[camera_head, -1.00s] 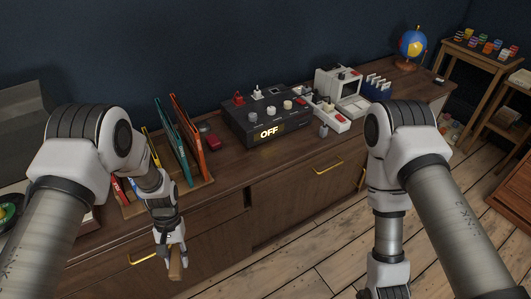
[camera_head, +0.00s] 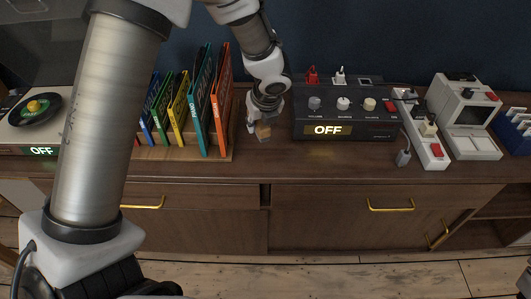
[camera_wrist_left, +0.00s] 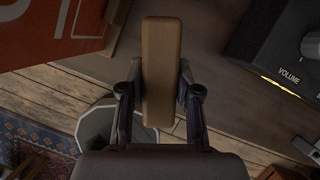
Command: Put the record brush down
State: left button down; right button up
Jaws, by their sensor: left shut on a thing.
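The record brush, a light wooden block (camera_head: 263,131), is held in my left gripper (camera_head: 262,115). The gripper is over the cabinet top, between the upright records and the black amplifier. In the left wrist view the brush (camera_wrist_left: 161,62) sits lengthwise between the two fingers (camera_wrist_left: 161,104), one on each side of it. I cannot tell for sure whether the brush touches the cabinet top (camera_head: 270,165).
The rack of coloured records (camera_head: 190,108) stands close left of the gripper. The black amplifier (camera_head: 345,115), its display reading OFF, stands close right. A turntable (camera_head: 35,108) is at far left. A narrow strip of bare wood lies in front of the gripper.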

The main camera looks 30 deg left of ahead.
aim_at(258, 153)
pick_arm(q)
notch_tip(258, 153, down, 9)
jog(key=b, duration=0.3)
jog(key=shift+s+f+b, duration=0.1)
jog(key=shift+f+b, duration=0.1)
jog(key=shift+b, duration=0.1)
